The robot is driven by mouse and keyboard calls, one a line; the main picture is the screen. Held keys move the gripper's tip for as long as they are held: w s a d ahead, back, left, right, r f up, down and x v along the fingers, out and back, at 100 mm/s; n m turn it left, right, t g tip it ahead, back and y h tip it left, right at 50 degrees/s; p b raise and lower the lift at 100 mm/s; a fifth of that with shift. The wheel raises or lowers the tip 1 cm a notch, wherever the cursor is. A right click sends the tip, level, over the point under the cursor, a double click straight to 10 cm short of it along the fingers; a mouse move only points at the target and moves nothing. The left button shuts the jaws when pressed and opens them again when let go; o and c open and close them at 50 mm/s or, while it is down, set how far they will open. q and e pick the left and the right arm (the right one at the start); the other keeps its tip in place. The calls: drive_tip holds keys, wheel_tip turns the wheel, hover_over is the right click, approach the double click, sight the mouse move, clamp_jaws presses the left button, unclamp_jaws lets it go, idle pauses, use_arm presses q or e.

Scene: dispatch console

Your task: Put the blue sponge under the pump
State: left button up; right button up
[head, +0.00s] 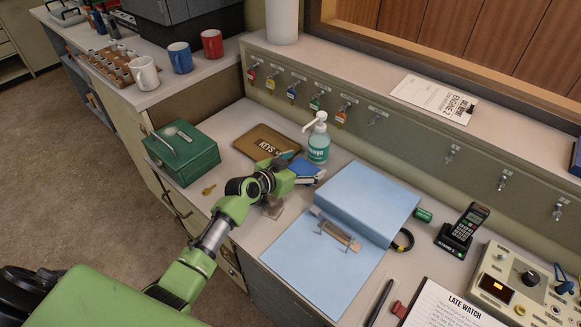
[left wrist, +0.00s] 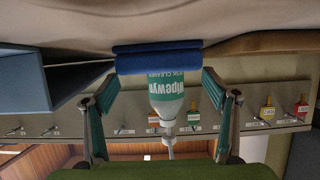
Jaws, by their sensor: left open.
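The blue sponge (head: 303,168) lies on the counter just in front of the pump bottle (head: 319,146), a teal bottle with a white pump head. In the left wrist view, which is upside down, the sponge (left wrist: 157,60) shows as a flat blue block with the pump bottle (left wrist: 167,98) behind it. The bottle stands upright. My left gripper (head: 298,172) is open at the sponge and partly hides it in the head view. Its fingers (left wrist: 159,82) are spread to either side, and I cannot tell whether they touch it. My right gripper is not in view.
A brown keys tray (head: 252,137) and a green box (head: 183,158) are to the left, with a brass key (head: 209,190) near the edge. A large blue binder (head: 365,200) lies close on the right. Hooks with coloured key tags (head: 292,92) line the wall behind.

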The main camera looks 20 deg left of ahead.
use_arm(q)
drive_tip(key=shift+s+a+r, duration=0.2)
drive_tip(key=shift+s+r, duration=0.1)
drive_tip(key=shift+r, duration=0.15)
drive_tip(key=v, duration=1.1)
